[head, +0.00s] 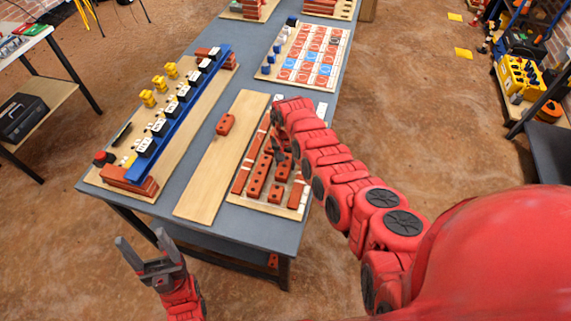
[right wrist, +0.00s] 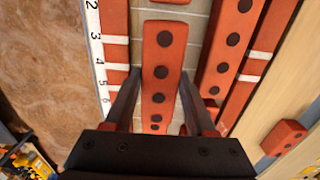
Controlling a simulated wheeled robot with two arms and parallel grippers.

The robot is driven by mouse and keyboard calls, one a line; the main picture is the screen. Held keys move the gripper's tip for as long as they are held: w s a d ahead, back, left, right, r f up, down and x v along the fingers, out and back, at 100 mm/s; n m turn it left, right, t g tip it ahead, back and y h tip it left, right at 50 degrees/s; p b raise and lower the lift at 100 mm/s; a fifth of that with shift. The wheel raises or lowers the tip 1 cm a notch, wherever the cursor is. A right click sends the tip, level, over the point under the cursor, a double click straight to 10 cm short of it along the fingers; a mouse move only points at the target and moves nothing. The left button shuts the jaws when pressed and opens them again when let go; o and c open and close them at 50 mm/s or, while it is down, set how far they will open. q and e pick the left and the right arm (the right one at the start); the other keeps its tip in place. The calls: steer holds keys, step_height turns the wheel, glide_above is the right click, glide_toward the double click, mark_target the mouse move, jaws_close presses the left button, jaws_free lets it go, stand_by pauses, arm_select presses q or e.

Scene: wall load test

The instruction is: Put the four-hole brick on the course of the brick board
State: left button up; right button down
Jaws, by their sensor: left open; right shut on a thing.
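The brick board (head: 235,199) lies on the grey table with rows of red bricks and pale strips. My right gripper (right wrist: 158,112) is shut on a red brick with a row of holes (right wrist: 163,55), over the board's pale middle lane. I cannot tell if this brick touches the board. In the head view my right gripper (head: 281,150) reaches down over the board and partly hides the bricks under it. Beside it lies a long red brick with several holes (head: 258,175). My left gripper (head: 151,262) is open and empty, off the table's near edge.
A bare wooden plank (head: 208,183) left of the board carries one small red brick (head: 225,124). Further left is a board with a blue rail (head: 190,108) and several plugs. Behind stands a board of red and blue tiles (head: 307,60). A numbered ruler (right wrist: 97,50) edges the brick board.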

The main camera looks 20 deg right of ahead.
steer(key=shift+f+b, duration=0.3)
steer(key=shift+f, duration=0.65)
steer(key=shift+f, duration=0.2)
steer(key=c, duration=0.5)
jaws_free()
steer(key=shift+r, duration=0.1)
